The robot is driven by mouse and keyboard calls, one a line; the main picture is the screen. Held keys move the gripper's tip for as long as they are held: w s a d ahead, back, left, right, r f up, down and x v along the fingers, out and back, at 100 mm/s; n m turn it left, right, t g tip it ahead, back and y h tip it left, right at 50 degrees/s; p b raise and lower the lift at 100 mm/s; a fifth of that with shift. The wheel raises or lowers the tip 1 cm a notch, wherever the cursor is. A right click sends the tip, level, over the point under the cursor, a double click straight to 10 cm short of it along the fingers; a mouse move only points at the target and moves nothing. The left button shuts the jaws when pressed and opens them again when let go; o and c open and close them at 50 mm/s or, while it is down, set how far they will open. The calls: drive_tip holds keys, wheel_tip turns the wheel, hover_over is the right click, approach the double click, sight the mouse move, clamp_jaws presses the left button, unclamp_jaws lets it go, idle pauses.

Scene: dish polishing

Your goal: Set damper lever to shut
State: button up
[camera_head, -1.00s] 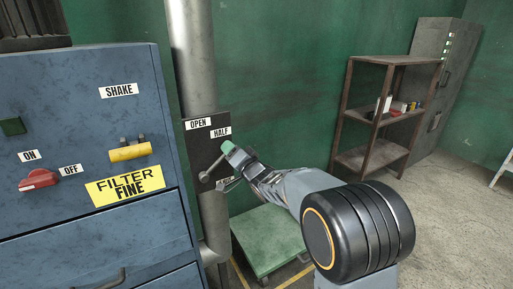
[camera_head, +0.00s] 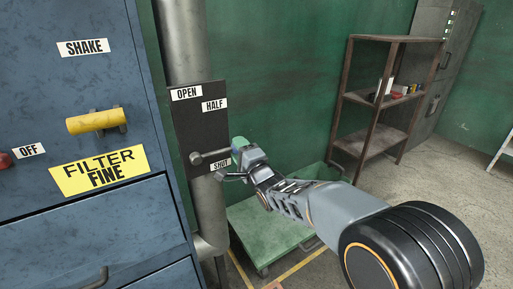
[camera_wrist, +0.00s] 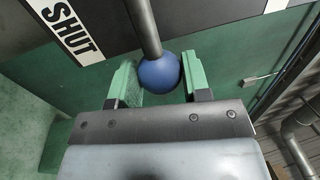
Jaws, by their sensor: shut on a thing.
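The damper lever (camera_head: 213,155) is a grey rod on a dark plate (camera_head: 195,130) fixed to a vertical pipe. It points right and slightly up, between the HALF label (camera_head: 214,105) and the SHUT label (camera_head: 220,167), close to SHUT. The OPEN label (camera_head: 186,93) is at the top. My gripper (camera_head: 240,150) is at the lever's outer end and hides its knob in the head view. In the wrist view the blue ball knob (camera_wrist: 158,73) sits between my green finger pads, which are shut on it. The SHUT label (camera_wrist: 73,30) shows at upper left.
A blue cabinet (camera_head: 60,225) with a yellow handle (camera_head: 95,120) stands close on the left. A low green cart (camera_head: 265,235) is below my arm. A brown shelf (camera_head: 385,95) stands at the back right, with open floor in front.

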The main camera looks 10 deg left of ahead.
drive_tip(key=shift+f+m, duration=0.3)
drive_tip(key=o, duration=1.1)
drive_tip(key=shift+a, duration=0.15)
drive_tip(key=shift+c, duration=0.2)
drive_tip(key=shift+o, duration=1.1)
drive_tip(key=b+v, duration=0.2)
drive_tip(key=v, duration=1.2)
